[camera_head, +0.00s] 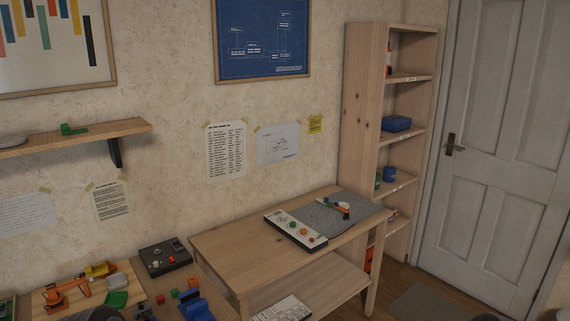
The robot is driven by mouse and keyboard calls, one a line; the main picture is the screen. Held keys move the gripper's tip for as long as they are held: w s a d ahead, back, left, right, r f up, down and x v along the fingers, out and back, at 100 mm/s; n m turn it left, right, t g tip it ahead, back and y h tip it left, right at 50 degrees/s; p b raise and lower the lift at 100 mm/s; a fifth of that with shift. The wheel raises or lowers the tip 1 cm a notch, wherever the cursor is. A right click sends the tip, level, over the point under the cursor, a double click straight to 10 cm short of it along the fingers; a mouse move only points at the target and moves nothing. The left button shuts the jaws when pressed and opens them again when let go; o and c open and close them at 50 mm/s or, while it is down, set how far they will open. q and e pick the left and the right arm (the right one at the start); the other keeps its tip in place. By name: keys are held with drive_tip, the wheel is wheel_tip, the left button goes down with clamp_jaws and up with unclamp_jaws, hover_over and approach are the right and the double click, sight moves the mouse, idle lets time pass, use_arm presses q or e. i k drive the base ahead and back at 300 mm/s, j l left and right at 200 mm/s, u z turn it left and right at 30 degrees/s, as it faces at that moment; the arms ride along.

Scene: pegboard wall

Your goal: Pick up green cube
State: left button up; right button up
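I cannot clearly make out a separate green cube. Green things that show are a small blocky green piece (74,129) on the wall shelf, a green tray-like piece (115,299) on the bench at lower left, and a small dark greenish block (141,311) at the bottom edge, too small to tell its shape. No gripper fingers are visible. Dark rounded shapes at the bottom edge, left and right, may be parts of my arms. Nothing is seen held.
A wooden table (238,246) carries a button panel (295,230) and a grey mat (357,205) with small coloured pieces. The bench holds an orange toy arm (66,293), a dark control box (165,255) and blue blocks (197,307). A tall shelf (364,120) stands beside the door (500,140).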

sight(175, 291)
drive_tip(key=i+j+u, duration=0.15)
drive_tip(key=u, duration=0.25)
drive_tip(key=i+u, duration=0.45)
